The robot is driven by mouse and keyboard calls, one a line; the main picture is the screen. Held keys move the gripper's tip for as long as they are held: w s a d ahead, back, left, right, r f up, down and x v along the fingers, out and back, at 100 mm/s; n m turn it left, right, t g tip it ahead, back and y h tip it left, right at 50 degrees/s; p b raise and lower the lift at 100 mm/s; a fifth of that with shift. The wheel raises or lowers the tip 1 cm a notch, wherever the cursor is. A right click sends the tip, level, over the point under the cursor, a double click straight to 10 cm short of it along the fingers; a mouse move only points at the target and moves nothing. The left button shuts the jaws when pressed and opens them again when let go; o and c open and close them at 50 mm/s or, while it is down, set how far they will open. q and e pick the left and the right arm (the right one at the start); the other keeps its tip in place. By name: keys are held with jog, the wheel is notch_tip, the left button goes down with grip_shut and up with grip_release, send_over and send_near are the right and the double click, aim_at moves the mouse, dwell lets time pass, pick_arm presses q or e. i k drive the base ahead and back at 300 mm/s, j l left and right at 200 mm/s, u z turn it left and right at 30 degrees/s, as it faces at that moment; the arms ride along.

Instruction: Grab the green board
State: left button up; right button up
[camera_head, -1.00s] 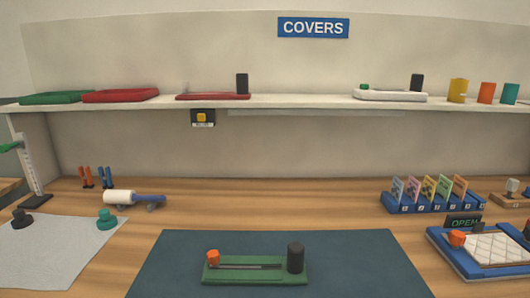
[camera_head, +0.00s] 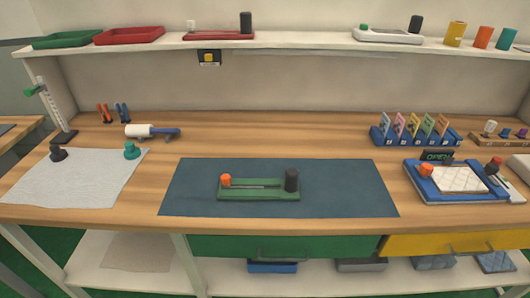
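A green board (camera_head: 258,195) lies flat on a dark blue mat (camera_head: 190,192) at the middle of the workbench. It carries an orange knob (camera_head: 225,180) at its left end, a black cylinder (camera_head: 292,180) at its right end and a thin slot or rail between them. Neither of my grippers shows in the head view.
The bench (camera_head: 335,134) has bare wood behind the mat. A grey cloth (camera_head: 70,180) lies left, and a blue tray with a white quilted pad (camera_head: 460,180) sits right. A shelf (camera_head: 300,42) above holds trays, more boards and coloured cylinders. Drawers and a lower shelf are below.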

aim_at(287, 189)
jog(key=j+z, duration=0.15)
jog(key=z, duration=0.25)
jog(key=j+z, duration=0.1)
jog(key=z, duration=0.3)
jog(key=j+z, duration=0.15)
jog(key=z, duration=0.3)
jog(key=k+j+z, duration=0.1)
jog(key=z, duration=0.3)
jog(key=k+j+z, duration=0.7)
jog(key=k+j, duration=0.4)
jog(key=k, duration=0.2)
